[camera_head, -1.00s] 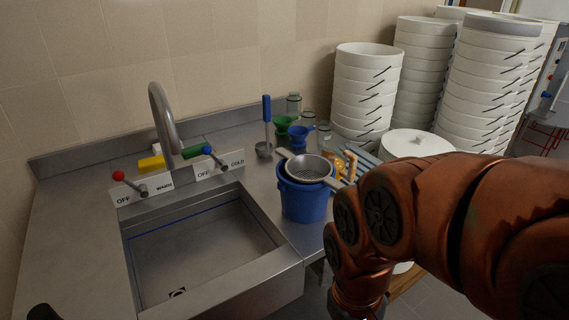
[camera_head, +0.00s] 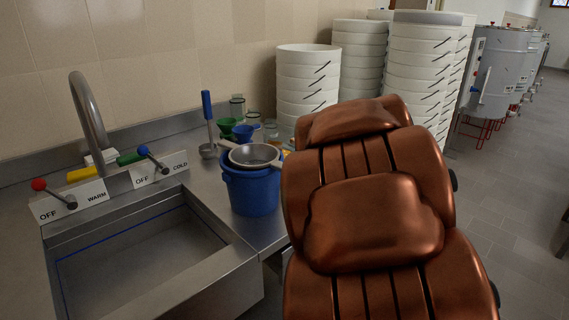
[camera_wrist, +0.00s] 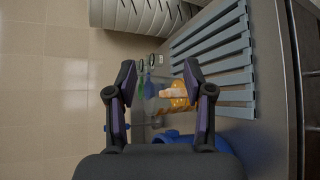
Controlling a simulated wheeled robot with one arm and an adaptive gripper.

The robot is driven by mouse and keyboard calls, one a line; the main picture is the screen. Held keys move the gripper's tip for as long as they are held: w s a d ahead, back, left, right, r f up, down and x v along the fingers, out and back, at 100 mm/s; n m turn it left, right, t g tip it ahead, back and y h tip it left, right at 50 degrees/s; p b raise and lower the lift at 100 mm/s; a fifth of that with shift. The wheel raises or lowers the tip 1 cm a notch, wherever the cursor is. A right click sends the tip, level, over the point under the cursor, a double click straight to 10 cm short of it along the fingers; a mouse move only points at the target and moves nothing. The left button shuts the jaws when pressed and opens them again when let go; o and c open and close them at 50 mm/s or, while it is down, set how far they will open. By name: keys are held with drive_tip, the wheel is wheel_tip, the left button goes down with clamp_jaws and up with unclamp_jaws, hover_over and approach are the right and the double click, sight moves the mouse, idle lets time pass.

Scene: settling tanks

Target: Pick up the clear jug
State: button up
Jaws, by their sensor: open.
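The wrist view looks down on the counter with my gripper (camera_wrist: 160,78) in front, its two fingers spread apart and nothing held between them. A faint see-through shape, which appears to be the clear jug (camera_wrist: 157,103), shows between the fingers, beside an orange-yellow item (camera_wrist: 178,94). Its outline is hard to make out, and I cannot tell how far below the fingertips it is. In the head view my copper-coloured arm covers that part of the counter, so the jug and my gripper are hidden there.
A blue bucket (camera_head: 252,193) with a metal strainer (camera_head: 254,155) stands by the sink edge. Funnels (camera_head: 244,131), glass jars (camera_head: 237,107) and a blue-handled ladle (camera_head: 207,118) stand behind it. A slatted grey rack (camera_wrist: 215,72) and stacked white tubs (camera_head: 307,80) are nearby.

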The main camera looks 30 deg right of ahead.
drive_tip(key=w+d+n+t+y+b, duration=0.1)
drive_tip(key=w+d+n+t+b, duration=0.15)
drive_tip(key=n, duration=0.25)
drive_tip(key=n+t+y+b, duration=0.3)
drive_tip(key=n+y+b, duration=0.3)
drive_tip(key=n+y, duration=0.95)
approach(286, 153)
drive_tip(key=r+n+h, duration=0.1)
drive_tip(key=s+r+n+h, duration=0.1)
drive_tip(key=n+h, duration=0.1)
drive_tip(key=shift+s+d+r+n+h, duration=0.25)
drive_tip(key=shift+s+r, duration=0.1)
drive_tip(key=shift+r, duration=0.05)
drive_tip(key=shift+w+a, duration=0.15)
drive_tip(key=shift+f+p+x, duration=0.15)
drive_tip(key=shift+p+x, duration=0.05)
drive_tip(key=shift+x, duration=1.6)
drive_tip(key=shift+f+p+x, duration=0.1)
drive_tip(key=shift+p+x, duration=0.1)
drive_tip(key=shift+x, duration=1.6)
clamp_jaws()
